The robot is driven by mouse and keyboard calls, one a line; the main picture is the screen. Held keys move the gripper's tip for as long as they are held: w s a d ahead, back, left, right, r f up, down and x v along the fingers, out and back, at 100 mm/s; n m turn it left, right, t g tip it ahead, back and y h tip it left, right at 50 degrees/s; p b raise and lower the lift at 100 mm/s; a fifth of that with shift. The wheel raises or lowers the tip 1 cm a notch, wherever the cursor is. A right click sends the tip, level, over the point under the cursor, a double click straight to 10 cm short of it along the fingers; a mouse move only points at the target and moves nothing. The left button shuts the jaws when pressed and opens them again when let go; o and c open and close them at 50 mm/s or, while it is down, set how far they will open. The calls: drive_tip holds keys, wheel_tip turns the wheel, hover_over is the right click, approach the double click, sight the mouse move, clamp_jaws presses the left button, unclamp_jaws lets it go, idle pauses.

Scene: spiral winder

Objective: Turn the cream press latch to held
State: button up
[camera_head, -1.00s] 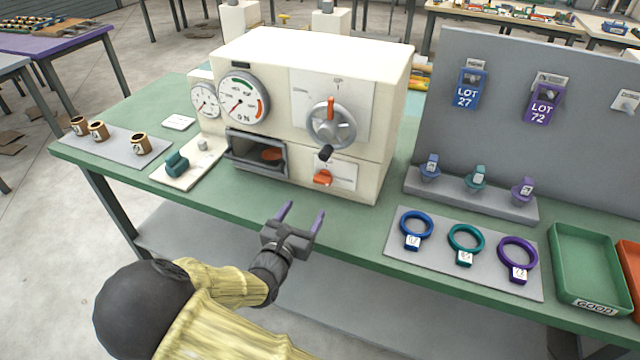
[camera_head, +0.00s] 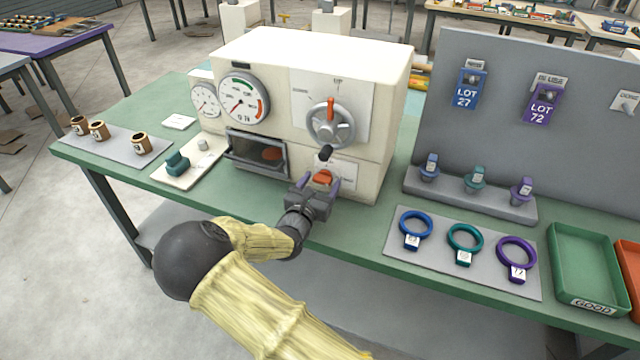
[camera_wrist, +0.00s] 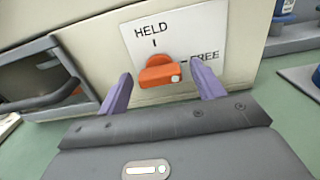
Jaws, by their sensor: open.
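The cream press (camera_head: 300,70) stands on the green bench. Its orange latch (camera_head: 322,177) sits low on the front, on a white plate, partly behind my gripper in the head view. In the wrist view the latch (camera_wrist: 160,72) lies below the word HELD, with FREE at its right. Its white dot is at the right end, towards FREE. My gripper (camera_head: 318,186) is open in front of the latch. In the wrist view its purple fingers (camera_wrist: 160,80) stand on either side of the latch, with visible gaps and nothing held.
A handwheel (camera_head: 332,125) with a black knob is just above the latch. An open drawer (camera_head: 255,155) juts out to its left. Coloured rings on a grey mat (camera_head: 400,255) and a green tray (camera_head: 590,265) are to the right.

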drive_tip(key=c, duration=1)
drive_tip(key=shift+n+p, duration=0.3)
drive_tip(key=shift+p, duration=0.2)
drive_tip(key=n+p, duration=0.2)
drive_tip(key=p, duration=0.1)
drive_tip(key=n+p, duration=0.2)
drive_tip(key=shift+r, duration=0.25)
drive_tip(key=n+p, duration=0.4)
drive_tip(key=shift+n+p, duration=0.3)
drive_tip(key=n+p, duration=0.3)
drive_tip(key=n, duration=0.1)
drive_tip(key=shift+f+n, duration=0.15)
drive_tip(key=shift+n, duration=0.15)
drive_tip(key=shift+f+n+p, duration=0.15)
drive_tip(key=shift+n+p, duration=0.55)
drive_tip(key=shift+n, duration=1.4)
